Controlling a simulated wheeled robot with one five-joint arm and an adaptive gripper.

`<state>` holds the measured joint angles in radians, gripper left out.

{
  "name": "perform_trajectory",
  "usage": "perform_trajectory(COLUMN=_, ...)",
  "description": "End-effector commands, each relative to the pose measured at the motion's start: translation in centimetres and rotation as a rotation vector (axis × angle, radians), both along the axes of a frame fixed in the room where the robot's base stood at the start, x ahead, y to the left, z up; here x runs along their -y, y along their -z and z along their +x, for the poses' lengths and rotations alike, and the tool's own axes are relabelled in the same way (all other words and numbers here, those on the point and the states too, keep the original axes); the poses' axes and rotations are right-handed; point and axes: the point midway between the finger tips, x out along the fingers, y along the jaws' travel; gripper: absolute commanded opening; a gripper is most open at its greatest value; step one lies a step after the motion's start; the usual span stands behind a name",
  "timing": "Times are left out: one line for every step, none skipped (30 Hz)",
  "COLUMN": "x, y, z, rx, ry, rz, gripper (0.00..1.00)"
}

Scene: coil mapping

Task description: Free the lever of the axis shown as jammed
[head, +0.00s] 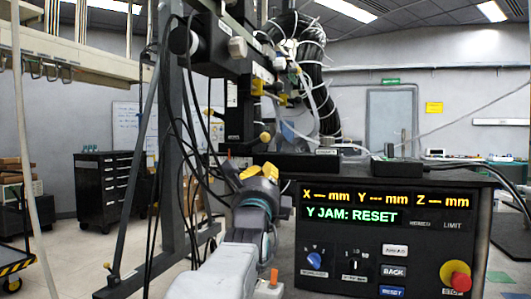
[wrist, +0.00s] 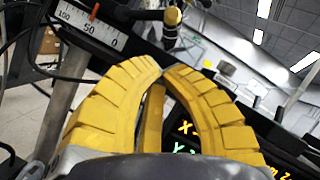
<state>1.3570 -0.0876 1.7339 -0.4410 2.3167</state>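The control panel's display (head: 385,207) in the head view reads "Y JAM: RESET" in green, under X, Y and Z readings of dashes. My gripper (head: 258,171), with yellow ribbed fingers, is in front of the machine, left of the panel. In the wrist view its fingertips (wrist: 162,68) meet with nothing visible between them. A lever with a dull yellow knob (head: 265,137) stands just above my gripper in the head view; it also shows beyond the fingertips in the wrist view (wrist: 172,16). Yellow parts (head: 257,87) sit higher on the machine. I cannot tell which axis each belongs to.
The panel has a blue knob (head: 314,260), a BACK button (head: 394,271), a blue RESET button (head: 392,291) and a red stop button (head: 460,279). Black cables (head: 180,125) hang left of my gripper. A white scale (wrist: 92,24) is at upper left in the wrist view.

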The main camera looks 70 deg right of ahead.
Motion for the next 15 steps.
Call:
perform_trajectory(x=-0.08, y=-0.2, z=-0.02, rx=0.057, ry=-0.021, rz=0.003, gripper=0.0)
perform_trajectory(x=-0.11, y=-0.29, z=-0.03, rx=0.09, ry=-0.035, rz=0.007, gripper=0.0)
perform_trajectory(x=-0.14, y=-0.38, z=-0.03, rx=0.131, ry=-0.051, rz=0.01, gripper=0.0)
perform_trajectory(x=-0.17, y=-0.42, z=-0.03, rx=0.159, ry=-0.062, rz=0.015, gripper=0.0)
perform_trajectory(x=-0.18, y=-0.45, z=-0.04, rx=0.184, ry=-0.072, rz=0.019, gripper=0.0)
perform_trajectory(x=-0.18, y=-0.47, z=-0.04, rx=0.212, ry=-0.084, rz=0.024, gripper=0.0)
perform_trajectory(x=-0.17, y=-0.46, z=-0.03, rx=0.23, ry=-0.091, rz=0.028, gripper=0.0)
perform_trajectory(x=-0.17, y=-0.46, z=-0.03, rx=0.244, ry=-0.097, rz=0.032, gripper=0.0)
perform_trajectory(x=-0.15, y=-0.46, z=-0.04, rx=0.26, ry=-0.103, rz=0.035, gripper=0.0)
perform_trajectory(x=-0.11, y=-0.46, z=-0.03, rx=0.269, ry=-0.107, rz=0.037, gripper=0.0)
perform_trajectory(x=-0.05, y=-0.48, z=-0.01, rx=0.277, ry=-0.11, rz=0.039, gripper=0.0)
perform_trajectory(x=0.05, y=-0.51, z=0.01, rx=0.283, ry=-0.112, rz=0.041, gripper=0.0)
perform_trajectory(x=0.16, y=-0.53, z=0.04, rx=0.286, ry=-0.114, rz=0.041, gripper=0.0)
perform_trajectory(x=0.3, y=-0.57, z=0.07, rx=0.288, ry=-0.115, rz=0.041, gripper=0.0)
perform_trajectory(x=0.53, y=-0.66, z=0.12, rx=0.289, ry=-0.115, rz=0.041, gripper=0.0)
